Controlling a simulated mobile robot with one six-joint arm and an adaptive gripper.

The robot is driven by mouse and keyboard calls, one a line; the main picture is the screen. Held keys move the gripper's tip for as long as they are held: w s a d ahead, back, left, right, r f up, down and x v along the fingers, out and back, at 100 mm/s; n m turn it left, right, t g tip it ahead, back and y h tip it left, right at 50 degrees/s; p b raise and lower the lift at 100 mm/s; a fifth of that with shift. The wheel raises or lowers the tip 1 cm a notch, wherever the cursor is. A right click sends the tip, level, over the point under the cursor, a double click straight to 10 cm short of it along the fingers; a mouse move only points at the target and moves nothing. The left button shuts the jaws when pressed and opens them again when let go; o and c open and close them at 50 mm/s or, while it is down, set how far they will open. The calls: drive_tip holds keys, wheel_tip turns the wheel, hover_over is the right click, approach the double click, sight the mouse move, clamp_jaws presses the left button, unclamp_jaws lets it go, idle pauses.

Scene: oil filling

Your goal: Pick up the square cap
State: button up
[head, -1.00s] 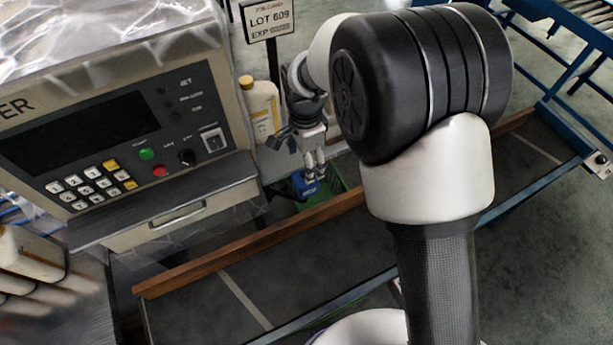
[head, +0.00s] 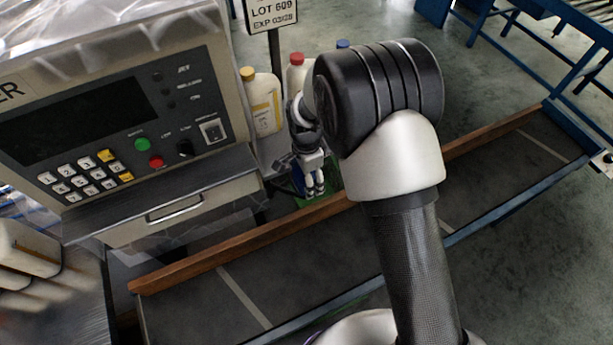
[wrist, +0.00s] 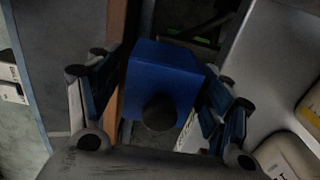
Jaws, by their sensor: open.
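The square cap (wrist: 168,75) is a blue block in the wrist view, between the two spread fingers of my gripper. A dark round piece covers part of its near side; I cannot tell whether it belongs to the cap. My gripper (head: 315,190) is open and reaches down over a green bin (head: 334,180) in the head view. There the fingers hide most of the cap. A gap shows on the left of the cap in the wrist view; the right finger is close to it, and contact cannot be made out.
A wooden rail (head: 240,242) edges the dark conveyor (head: 300,275) close to the bin. A control panel (head: 120,125) stands left of my gripper. A yellow-capped bottle (head: 262,105) and a red-capped bottle (head: 296,75) stand behind. My forearm hides some of the right.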

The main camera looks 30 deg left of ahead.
drive_tip(key=shift+r, duration=0.1)
drive_tip(key=c, duration=1.1)
drive_tip(key=shift+r, duration=0.15)
